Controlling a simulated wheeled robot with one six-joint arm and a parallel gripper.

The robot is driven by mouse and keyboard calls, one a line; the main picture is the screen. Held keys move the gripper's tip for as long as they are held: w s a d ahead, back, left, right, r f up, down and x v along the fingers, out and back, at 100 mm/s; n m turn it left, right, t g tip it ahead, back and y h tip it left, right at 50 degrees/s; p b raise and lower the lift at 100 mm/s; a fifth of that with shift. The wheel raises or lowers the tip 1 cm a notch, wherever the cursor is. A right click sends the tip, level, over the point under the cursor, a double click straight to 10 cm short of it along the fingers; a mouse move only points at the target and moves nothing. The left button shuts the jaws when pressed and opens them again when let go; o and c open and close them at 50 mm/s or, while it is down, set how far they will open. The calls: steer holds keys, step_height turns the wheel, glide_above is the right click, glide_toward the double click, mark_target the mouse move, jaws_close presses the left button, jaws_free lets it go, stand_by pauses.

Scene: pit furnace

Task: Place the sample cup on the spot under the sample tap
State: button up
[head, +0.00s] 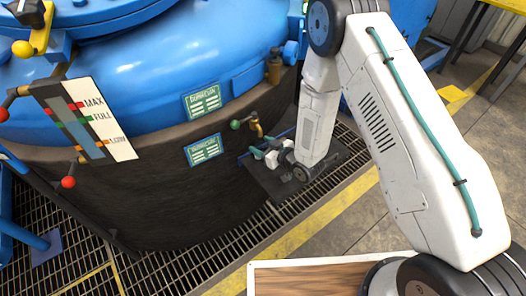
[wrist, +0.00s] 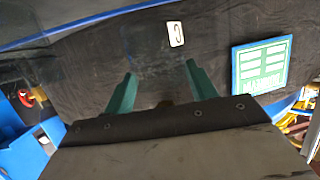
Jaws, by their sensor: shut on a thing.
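The sample tap (head: 256,127), brass with a green handle, sticks out of the dark lower wall of the blue vessel. My gripper (head: 257,152) is just below the tap, close to the wall, with its teal fingers towards the vessel. The fingers also show in the wrist view (wrist: 162,85), spaced apart around a thing mostly hidden behind my gripper's body. I take it for the sample cup, but its shape cannot be made out. A dark flat plate (head: 262,184) lies below my gripper. The marked spot itself cannot be made out.
The blue vessel (head: 150,75) fills the left, with a level gauge (head: 90,120) and green and blue signs (head: 203,150) on it. Floor grating (head: 180,270) and a yellow line (head: 310,225) lie in front. Another brass fitting (head: 274,70) is above the tap.

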step_height(320, 180, down, 3)
steer(key=shift+d+f, duration=0.1)
steer(key=shift+d, duration=0.05)
steer(key=shift+f, duration=0.1)
steer(key=o, duration=1)
